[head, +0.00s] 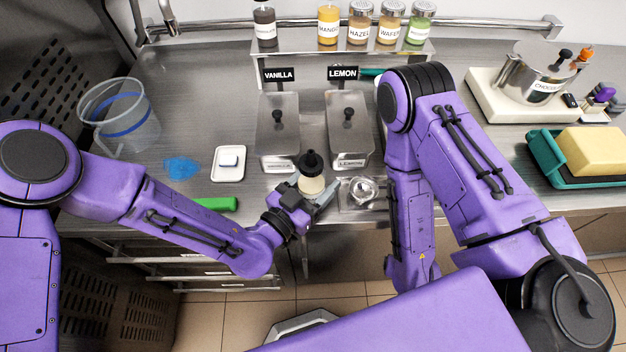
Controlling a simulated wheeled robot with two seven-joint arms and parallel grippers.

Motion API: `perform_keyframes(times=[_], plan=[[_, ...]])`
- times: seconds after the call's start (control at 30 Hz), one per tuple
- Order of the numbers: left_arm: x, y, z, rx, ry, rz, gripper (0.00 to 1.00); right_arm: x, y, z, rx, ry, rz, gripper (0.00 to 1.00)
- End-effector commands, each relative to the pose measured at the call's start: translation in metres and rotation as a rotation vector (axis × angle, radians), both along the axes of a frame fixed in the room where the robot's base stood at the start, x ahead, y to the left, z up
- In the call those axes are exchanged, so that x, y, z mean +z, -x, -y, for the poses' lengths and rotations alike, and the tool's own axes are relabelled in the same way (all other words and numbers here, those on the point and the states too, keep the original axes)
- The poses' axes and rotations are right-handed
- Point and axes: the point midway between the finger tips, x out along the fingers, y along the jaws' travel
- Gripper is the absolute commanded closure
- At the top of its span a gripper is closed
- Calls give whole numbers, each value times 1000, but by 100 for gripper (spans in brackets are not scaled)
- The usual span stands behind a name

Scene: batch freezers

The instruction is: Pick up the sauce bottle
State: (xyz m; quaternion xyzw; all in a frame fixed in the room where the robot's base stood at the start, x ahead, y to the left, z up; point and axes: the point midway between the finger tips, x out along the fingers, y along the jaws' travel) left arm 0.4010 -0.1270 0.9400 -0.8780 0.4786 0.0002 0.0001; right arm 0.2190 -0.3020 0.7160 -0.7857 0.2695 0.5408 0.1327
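The sauce bottle (311,184) has a pale cream body and a black cap with a nozzle. It is upright at the front edge of the steel counter, just in front of the two lidded steel containers. My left gripper (314,196) is at the bottle, with grey fingers on either side of its lower body. The bottle's base is hidden by the gripper, and I cannot tell whether the fingers press on it. My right arm reaches over the counter and bends down at the front; its gripper is not in view.
The vanilla container (278,130) and lemon container (349,128) stand behind the bottle. A small steel tray with a glass bowl (364,190) is close on the right. A clear pitcher (121,115), white scale (229,163) and green item (215,204) are on the left.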

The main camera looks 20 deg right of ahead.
Motion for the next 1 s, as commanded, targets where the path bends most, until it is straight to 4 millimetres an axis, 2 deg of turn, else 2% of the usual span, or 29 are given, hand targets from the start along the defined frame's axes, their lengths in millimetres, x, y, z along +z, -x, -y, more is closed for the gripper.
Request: perform_keyframes(times=[0.17, 0.27, 0.6, 0.63, 0.7, 0.9, 1.0], plan=[[5, 2, -4, 0, 0, 1, 66, -3, 0, 0, 0, 0, 0, 24], [14, 7, -13, 1, 1, 3, 66, -8, 0, 0, 0, 0, 0, 24], [54, 49, -78, 2, 3, 3, 66, -26, 0, 0, 0, 0, 0, 24], [64, 52, -81, 2, 0, -1, 66, -11, 0, 0, 0, 0, 0, 24], [72, 56, -87, 1, -1, -3, 66, 10, 0, 0, 0, 0, 0, 24], [81, 68, -106, 1, 0, -4, 66, 43, 0, 0, 0, 0, 0, 24], [83, 72, -112, 1, -1, -2, 66, 53, 0, 0, 0, 0, 0, 24]])
